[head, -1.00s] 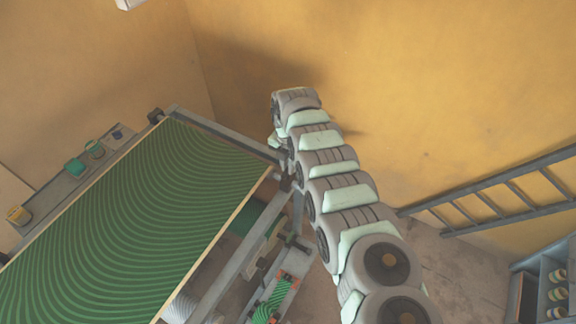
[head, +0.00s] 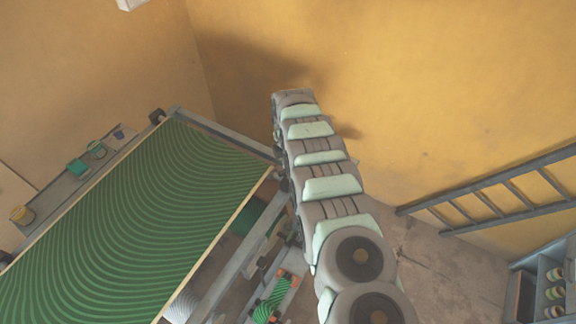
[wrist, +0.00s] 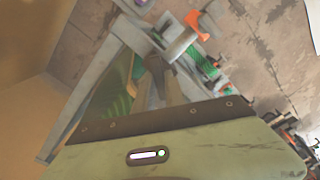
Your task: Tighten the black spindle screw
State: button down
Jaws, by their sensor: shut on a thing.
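In the wrist view my gripper (wrist: 158,68) reaches forward past the pale green wrist housing. Its grey fingers are shut on a small dark piece, which I take to be the black spindle screw (wrist: 154,63), at the frame of the press. The screw is small and partly covered by the fingers, so its seating cannot be told. In the head view my arm hides the gripper and its contact point beside the right corner of the press. The press bed (head: 130,215) has a wavy green plate surface with a pale edge.
A grey metal rail (head: 230,265) runs along the press's right side. A green roller part with orange ends (head: 272,298) lies below. A shelf with small pots (head: 77,167) is at left.

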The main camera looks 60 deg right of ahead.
jog(key=m+b, duration=0.1)
jog(key=m, duration=0.2)
jog(key=shift+f+m, duration=0.15)
jog(key=shift+m, duration=0.15)
jog(key=m+b, duration=0.1)
jog(key=m, duration=0.2)
jog(key=shift+m+b, duration=0.3)
jog(key=shift+b, duration=0.05)
jog(key=m+b, duration=0.2)
jog(key=m, duration=0.1)
jog(key=shift+m, duration=0.4)
jog(key=m+b, duration=0.2)
jog(key=m, duration=0.1)
jog(key=shift+f+m+b, duration=0.1)
jog(key=shift+m+b, duration=0.2)
jog(key=shift+b, duration=0.1)
jog(key=m+b, duration=0.3)
jog(key=m, duration=0.1)
jog(key=shift+m+b, duration=0.3)
jog(key=shift+b, duration=0.1)
jog(key=m+b, duration=0.2)
jog(key=shift+m, duration=0.3)
jog(key=m+b, duration=0.1)
jog(key=m, duration=0.2)
jog(key=shift+m+b, duration=0.3)
jog(key=shift+b, duration=0.05)
jog(key=shift+r+m+b, duration=0.2)
jog(key=shift+m+b, duration=0.4)
jog(key=shift+m, duration=1.2)
